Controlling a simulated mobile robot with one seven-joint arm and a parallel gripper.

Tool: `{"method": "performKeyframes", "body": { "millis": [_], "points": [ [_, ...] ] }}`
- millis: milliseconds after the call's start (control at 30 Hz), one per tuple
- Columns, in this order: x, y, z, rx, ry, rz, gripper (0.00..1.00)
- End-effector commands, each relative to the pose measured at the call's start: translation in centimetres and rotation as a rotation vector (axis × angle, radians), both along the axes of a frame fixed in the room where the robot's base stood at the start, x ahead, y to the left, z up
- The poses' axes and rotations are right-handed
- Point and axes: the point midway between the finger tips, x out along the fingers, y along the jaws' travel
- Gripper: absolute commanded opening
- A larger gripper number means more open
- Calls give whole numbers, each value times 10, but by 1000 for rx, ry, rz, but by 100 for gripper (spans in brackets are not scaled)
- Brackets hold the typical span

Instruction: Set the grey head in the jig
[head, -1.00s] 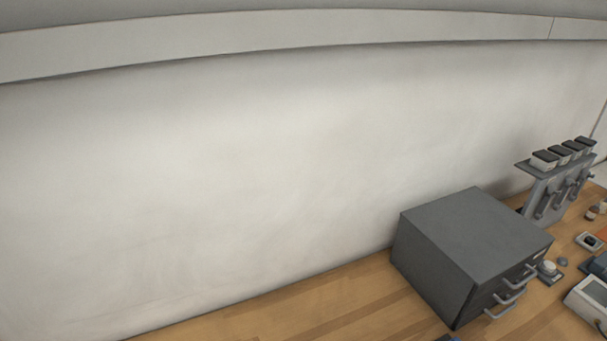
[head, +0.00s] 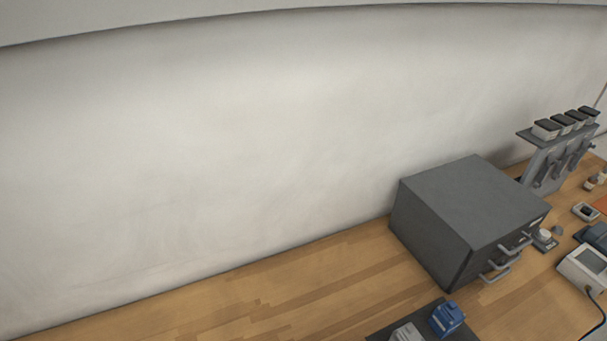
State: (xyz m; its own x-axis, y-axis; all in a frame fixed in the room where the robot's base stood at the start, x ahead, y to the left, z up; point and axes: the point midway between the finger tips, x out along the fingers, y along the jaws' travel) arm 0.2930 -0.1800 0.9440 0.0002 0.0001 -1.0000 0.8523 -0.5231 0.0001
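A grey head (head: 407,333) stands at the bottom edge of the head view, partly cut off by the frame. It is on a dark flat mat or tray (head: 383,335). A blue head (head: 447,318) stands to its right on the same dark surface. I cannot make out a jig for certain in this view. My gripper is not in view.
A dark grey drawer cabinet (head: 468,215) stands on the wooden bench (head: 290,285) against the wall. A grey rack with dark-topped containers (head: 560,150) is behind it. A display device (head: 585,268) and small items lie at the right. The bench left of the cabinet is clear.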

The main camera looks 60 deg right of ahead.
Motion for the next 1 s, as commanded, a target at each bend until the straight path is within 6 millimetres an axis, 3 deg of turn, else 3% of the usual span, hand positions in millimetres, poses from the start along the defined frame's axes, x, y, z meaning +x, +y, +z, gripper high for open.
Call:
{"method": "performKeyframes", "body": {
  "millis": [1000],
  "points": [
    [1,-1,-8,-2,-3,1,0]
  ]
}}
